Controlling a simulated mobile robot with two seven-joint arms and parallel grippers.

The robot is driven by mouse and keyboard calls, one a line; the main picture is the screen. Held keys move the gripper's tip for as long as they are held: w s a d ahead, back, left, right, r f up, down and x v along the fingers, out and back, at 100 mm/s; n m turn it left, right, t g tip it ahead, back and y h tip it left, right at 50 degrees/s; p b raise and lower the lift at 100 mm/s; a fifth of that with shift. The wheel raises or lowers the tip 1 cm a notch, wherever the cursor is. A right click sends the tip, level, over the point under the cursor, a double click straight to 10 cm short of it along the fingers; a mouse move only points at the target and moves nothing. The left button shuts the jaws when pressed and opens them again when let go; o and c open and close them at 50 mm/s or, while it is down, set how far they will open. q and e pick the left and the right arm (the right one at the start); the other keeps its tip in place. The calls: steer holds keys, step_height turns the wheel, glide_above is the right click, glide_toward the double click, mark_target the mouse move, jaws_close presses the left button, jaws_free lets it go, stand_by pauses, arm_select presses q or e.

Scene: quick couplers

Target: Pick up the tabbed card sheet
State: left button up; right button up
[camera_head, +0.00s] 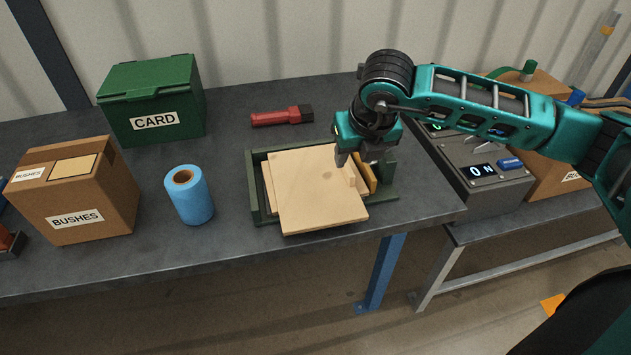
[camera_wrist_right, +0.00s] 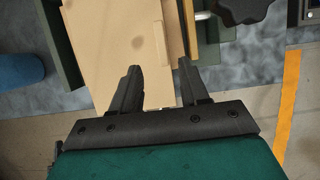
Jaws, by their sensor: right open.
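The tabbed card sheet (camera_head: 318,200) is a flat tan sheet lying on top of a dark green tray (camera_head: 258,205), overhanging its front edge. A small raised tab (camera_head: 352,174) stands near its right side. The sheet (camera_wrist_right: 108,45) and the tab (camera_wrist_right: 161,45) also show in the right wrist view. My right gripper (camera_head: 359,161) is open and empty above the sheet's right side. I cannot tell the height gap. My left gripper is out of view.
A green CARD box (camera_head: 150,95), a BUSHES carton (camera_head: 95,200) and a blue roll (camera_head: 188,197) stand to the left. A red tool (camera_head: 280,117) lies behind the tray. A grey control box (camera_head: 485,165) is at the right. The bench between roll and tray is clear.

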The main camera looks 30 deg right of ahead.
mark_target(349, 168)
steer(key=shift+w+d+x, duration=0.1)
steer(key=shift+d+x, duration=0.05)
steer(key=shift+x, duration=1.45)
steer(key=shift+w+d+x, duration=0.1)
steer(key=shift+d+x, duration=0.05)
steer(key=shift+x, duration=1.45)
steer(key=shift+r, duration=0.15)
steer(key=shift+c, duration=0.2)
jaws_close()
